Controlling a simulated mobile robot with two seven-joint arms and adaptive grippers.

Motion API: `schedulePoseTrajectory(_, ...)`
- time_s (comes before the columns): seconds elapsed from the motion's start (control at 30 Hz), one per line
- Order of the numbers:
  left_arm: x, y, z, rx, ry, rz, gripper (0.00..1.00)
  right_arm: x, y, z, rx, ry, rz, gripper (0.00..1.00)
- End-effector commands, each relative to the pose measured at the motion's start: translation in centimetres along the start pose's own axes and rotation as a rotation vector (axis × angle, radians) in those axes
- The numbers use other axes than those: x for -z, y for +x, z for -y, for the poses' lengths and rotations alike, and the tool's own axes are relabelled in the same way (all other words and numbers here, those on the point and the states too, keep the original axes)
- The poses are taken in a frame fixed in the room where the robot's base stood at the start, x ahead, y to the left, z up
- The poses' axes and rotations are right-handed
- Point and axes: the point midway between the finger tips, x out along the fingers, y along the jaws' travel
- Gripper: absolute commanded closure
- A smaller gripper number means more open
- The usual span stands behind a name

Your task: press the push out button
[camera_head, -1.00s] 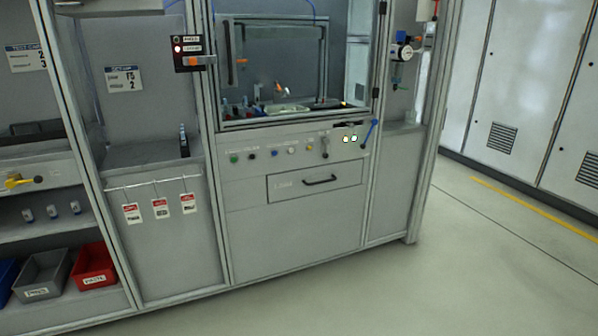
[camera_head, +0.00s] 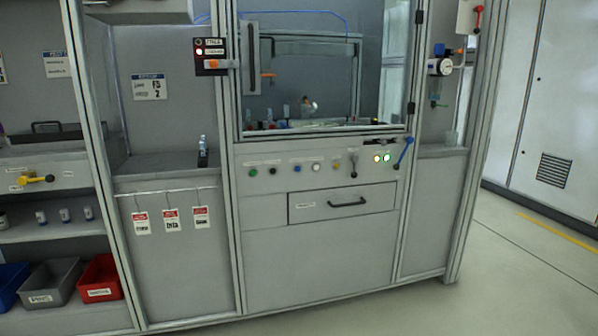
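A row of small controls runs across the grey panel below the machine window in the head view. From the left there are a green button (camera_head: 253,172), a dark button (camera_head: 273,170), a blue button (camera_head: 297,168), a white button (camera_head: 316,167) and a yellow button (camera_head: 336,165). A key-like switch (camera_head: 353,164) and two lit indicators (camera_head: 382,158) are further right. The lettering above the buttons is too small to read, so I cannot tell which one is push out. Neither of my grippers is in view.
A drawer with a black handle (camera_head: 348,204) is below the buttons. A blue lever (camera_head: 404,152) is at the panel's right. Red tags (camera_head: 172,220) hang on a rail at left. Grey (camera_head: 50,284) and red (camera_head: 101,279) bins stand lower left. The floor at right is clear.

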Motion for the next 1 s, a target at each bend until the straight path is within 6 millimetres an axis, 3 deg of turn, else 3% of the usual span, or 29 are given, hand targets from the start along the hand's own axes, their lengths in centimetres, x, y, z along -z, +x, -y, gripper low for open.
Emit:
schedulePoseTrajectory(0.27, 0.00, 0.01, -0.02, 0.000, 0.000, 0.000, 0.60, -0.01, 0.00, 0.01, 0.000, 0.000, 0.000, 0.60)
schedulePoseTrajectory(0.6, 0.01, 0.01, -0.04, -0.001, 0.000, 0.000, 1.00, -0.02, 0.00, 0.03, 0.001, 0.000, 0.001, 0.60)
schedulePoseTrajectory(1.0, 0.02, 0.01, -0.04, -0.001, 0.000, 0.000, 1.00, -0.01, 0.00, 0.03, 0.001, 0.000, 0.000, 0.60)
